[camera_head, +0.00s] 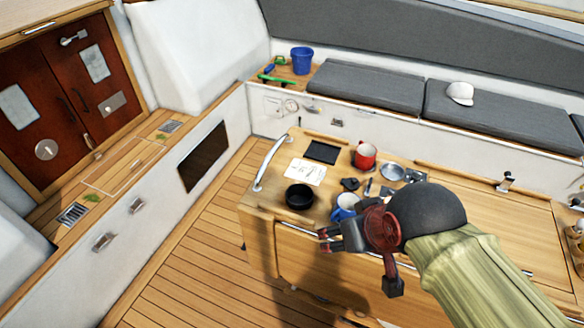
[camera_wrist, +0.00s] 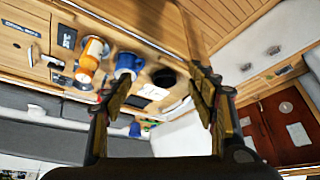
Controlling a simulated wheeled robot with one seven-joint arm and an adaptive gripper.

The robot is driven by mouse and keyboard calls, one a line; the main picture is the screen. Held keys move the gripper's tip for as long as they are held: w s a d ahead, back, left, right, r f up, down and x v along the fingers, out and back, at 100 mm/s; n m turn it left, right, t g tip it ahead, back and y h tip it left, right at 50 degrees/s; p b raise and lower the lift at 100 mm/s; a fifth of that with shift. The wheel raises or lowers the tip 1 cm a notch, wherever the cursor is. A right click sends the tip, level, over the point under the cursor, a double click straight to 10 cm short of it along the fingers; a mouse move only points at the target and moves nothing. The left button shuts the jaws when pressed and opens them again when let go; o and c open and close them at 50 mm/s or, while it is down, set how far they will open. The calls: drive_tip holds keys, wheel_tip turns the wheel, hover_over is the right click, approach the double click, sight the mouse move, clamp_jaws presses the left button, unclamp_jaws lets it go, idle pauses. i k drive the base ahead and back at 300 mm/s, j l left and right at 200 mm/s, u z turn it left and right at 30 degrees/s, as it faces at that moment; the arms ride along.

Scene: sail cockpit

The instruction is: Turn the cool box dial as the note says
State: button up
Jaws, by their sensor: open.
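A white note (camera_head: 305,172) with dark marks lies on the wooden table, too small to read. It also shows in the wrist view (camera_wrist: 153,92). I cannot surely pick out the cool box dial. A small round fitting (camera_head: 291,105) sits on the white seat front behind the table, and a round disc (camera_head: 46,150) is on the red-brown door. My gripper (camera_head: 328,240) is open and empty in front of the table's near edge. In the wrist view, its fingers (camera_wrist: 163,85) are spread apart, touching nothing.
A metal rail (camera_head: 268,163) edges the table. A blue bucket (camera_head: 302,61) stands behind. The slatted floor (camera_head: 195,265) at left is clear.

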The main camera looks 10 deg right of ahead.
sight(416, 176)
drive_tip(key=i+l+z, duration=0.1)
drive_tip(key=z, duration=0.3)
drive_tip(key=i+l+z, duration=0.1)
drive_tip(key=z, duration=0.3)
drive_tip(key=i+z, duration=0.25)
drive_tip(key=z, duration=0.15)
